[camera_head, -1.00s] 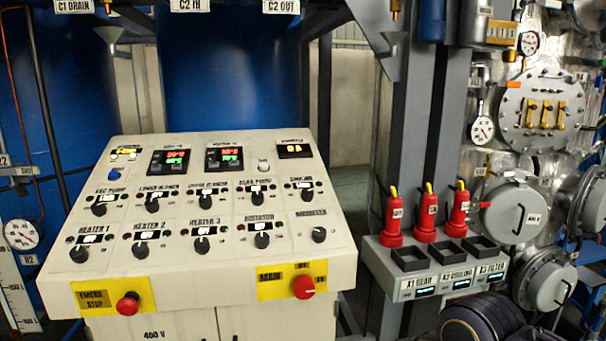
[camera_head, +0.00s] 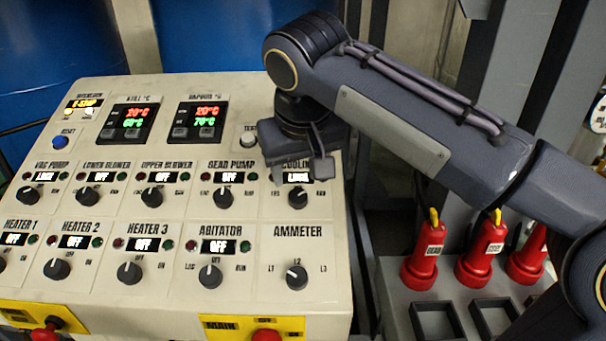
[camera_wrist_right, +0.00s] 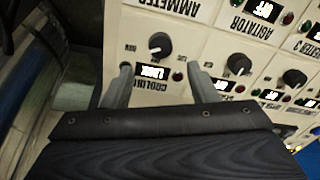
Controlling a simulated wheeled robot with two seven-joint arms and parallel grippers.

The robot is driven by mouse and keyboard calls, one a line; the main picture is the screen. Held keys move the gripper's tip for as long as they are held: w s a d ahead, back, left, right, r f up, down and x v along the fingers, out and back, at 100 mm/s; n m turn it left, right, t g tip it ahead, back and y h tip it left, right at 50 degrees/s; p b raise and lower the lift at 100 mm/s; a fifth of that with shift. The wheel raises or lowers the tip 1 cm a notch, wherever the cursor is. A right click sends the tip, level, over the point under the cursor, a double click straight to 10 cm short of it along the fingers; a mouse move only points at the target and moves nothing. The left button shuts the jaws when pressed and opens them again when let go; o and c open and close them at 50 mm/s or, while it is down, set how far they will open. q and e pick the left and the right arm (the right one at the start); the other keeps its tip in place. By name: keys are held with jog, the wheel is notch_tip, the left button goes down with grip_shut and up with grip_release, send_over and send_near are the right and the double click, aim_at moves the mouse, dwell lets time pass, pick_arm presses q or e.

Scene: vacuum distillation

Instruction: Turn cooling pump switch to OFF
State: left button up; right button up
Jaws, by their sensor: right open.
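The cooling pump switch is a black round knob (camera_head: 297,194) at the right end of the panel's upper switch row. Its "COOLING" label is partly covered by my right gripper (camera_head: 299,168), and its small display seems to start with "L". In the right wrist view the cooling knob (camera_wrist_right: 160,45) shows upside down, beyond the lit display (camera_wrist_right: 151,72). My right gripper (camera_wrist_right: 160,76) is open, its fingers on either side of the display and short of the knob. They look apart from the knob; whether they touch the panel I cannot tell. My left gripper is out of view.
The ammeter knob (camera_head: 297,277) sits below the cooling switch, and the gear pump knob (camera_head: 226,197) is to its left. A white round button (camera_head: 249,139) is close by at upper left. Red plugs (camera_head: 420,255) stand at the right under my arm.

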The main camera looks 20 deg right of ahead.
aim_at(298, 194)
jog(key=x, duration=0.7)
jog(key=shift+s+a, duration=0.1)
jog(key=shift+s, duration=0.05)
jog(key=c, duration=1)
jog(key=shift+o, duration=0.2)
